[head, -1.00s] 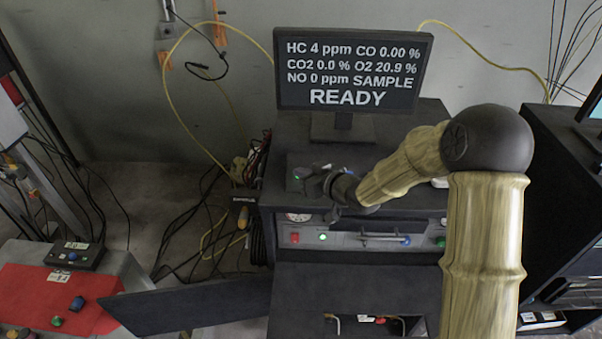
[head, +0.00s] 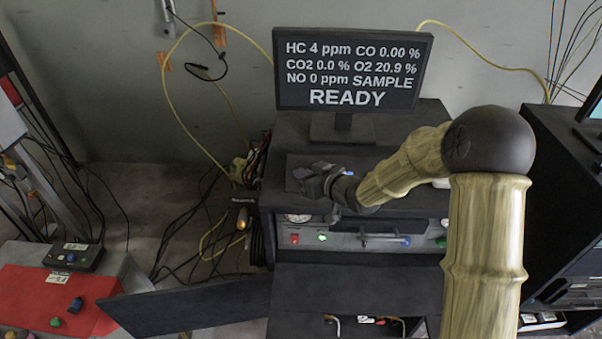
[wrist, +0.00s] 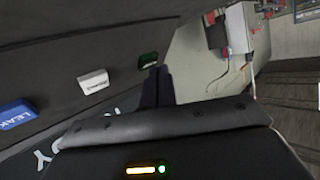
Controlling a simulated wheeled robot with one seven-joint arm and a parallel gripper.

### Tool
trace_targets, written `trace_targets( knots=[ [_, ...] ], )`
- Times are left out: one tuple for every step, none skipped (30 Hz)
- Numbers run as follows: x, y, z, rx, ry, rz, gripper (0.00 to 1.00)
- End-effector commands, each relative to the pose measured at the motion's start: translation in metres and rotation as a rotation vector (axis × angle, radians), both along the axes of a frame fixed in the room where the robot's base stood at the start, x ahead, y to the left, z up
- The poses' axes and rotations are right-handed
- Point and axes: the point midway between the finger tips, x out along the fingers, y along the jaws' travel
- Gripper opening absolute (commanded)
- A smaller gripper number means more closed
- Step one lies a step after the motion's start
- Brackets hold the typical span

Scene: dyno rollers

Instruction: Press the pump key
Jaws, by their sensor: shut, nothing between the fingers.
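A row of keys lies on the black cabinet top. In the wrist view there is a blue key marked LEAK (wrist: 17,113), a white key with an unreadable label (wrist: 93,80) and a green key (wrist: 148,59). I cannot read which one is the pump key. My gripper (head: 302,173) is shut and empty, low over the left end of the row in the head view. In the wrist view its dark fingers (wrist: 157,82) reach right beside the green key. I cannot tell whether they touch it. In the head view the gripper hides most of the row.
A monitor (head: 352,72) behind the gripper shows gas readings, SAMPLE and READY. Below the cabinet top is a front panel with a red button (head: 295,239) and a lit green button (head: 322,237). Loose cables (head: 205,225) hang to the left.

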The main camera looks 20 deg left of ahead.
Motion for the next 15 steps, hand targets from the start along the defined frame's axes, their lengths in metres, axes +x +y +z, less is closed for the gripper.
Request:
trace_targets(
  knots=[
    [-0.0016,0.0001,0.0022,0.0,0.0,0.0,0.0],
    [-0.0022,0.0001,0.0028,0.0,-0.001,0.001,0.0],
    [-0.0026,0.0,0.0032,-0.001,-0.001,0.0,0.0],
    [-0.0027,0.0,0.0034,0.0,-0.001,0.0,0.0],
    [-0.0027,-0.0001,0.0034,0.0,-0.001,0.0,0.0],
    [-0.0025,-0.0003,0.0033,0.0,-0.001,0.0,0.0],
    [-0.0024,-0.0005,0.0032,0.001,-0.001,0.0,0.0],
    [-0.0022,-0.0008,0.0032,0.001,-0.001,-0.001,0.0],
    [-0.002,-0.0011,0.0032,0.001,-0.001,-0.001,0.0],
    [-0.0018,-0.0014,0.0032,0.0,-0.001,-0.002,0.0],
    [-0.0017,-0.0017,0.0034,0.0,-0.001,-0.002,0.0],
    [-0.0019,-0.0021,0.0042,0.0,-0.001,-0.003,0.0],
    [-0.0023,-0.0024,0.0053,0.001,-0.002,-0.003,0.0],
    [-0.003,-0.0028,0.0066,0.001,-0.002,-0.003,0.0],
    [-0.0043,-0.0033,0.009,0.001,-0.002,-0.004,0.0]
  ],
)
